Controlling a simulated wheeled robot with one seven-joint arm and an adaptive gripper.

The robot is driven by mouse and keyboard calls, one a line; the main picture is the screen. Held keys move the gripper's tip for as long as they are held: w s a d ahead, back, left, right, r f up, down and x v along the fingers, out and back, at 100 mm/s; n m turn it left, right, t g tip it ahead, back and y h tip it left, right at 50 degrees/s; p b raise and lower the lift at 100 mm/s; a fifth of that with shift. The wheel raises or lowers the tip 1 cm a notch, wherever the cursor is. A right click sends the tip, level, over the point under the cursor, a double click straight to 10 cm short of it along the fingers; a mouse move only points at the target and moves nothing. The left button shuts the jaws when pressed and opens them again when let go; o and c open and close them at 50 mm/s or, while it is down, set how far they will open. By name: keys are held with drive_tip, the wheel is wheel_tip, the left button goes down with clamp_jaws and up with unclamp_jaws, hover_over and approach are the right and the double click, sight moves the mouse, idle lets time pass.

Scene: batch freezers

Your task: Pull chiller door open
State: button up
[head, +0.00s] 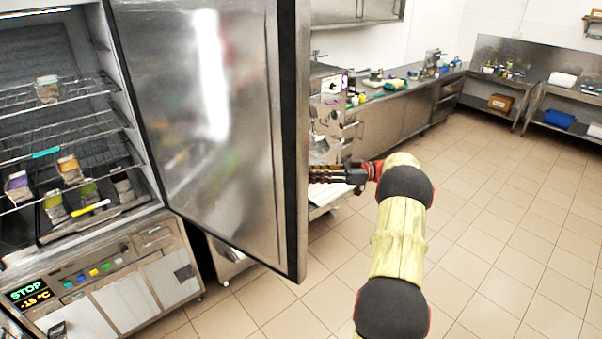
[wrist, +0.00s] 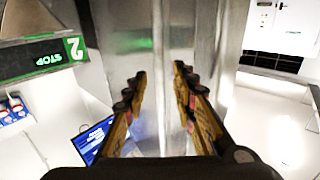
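The chiller door (head: 205,110) is a tall steel panel with a dark edge. In the head view it stands swung wide open, with the lit chiller interior exposed at the left. My gripper (head: 316,174) is at the door's free edge, on its far, outer side, with its fingers pointing left. The door edge may hide the fingertips. In the wrist view my gripper (wrist: 160,72) has its two fingers apart, with a steel surface (wrist: 158,40) filling the space ahead.
The chiller's wire shelves (head: 75,142) hold several small packets. A control panel (head: 95,270) reading STOP sits below. A steel counter (head: 400,95) with small items runs along the back wall. The tiled floor (head: 500,220) at the right is clear.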

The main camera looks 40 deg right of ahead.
drive_tip(key=v, duration=0.7)
idle(0.5)
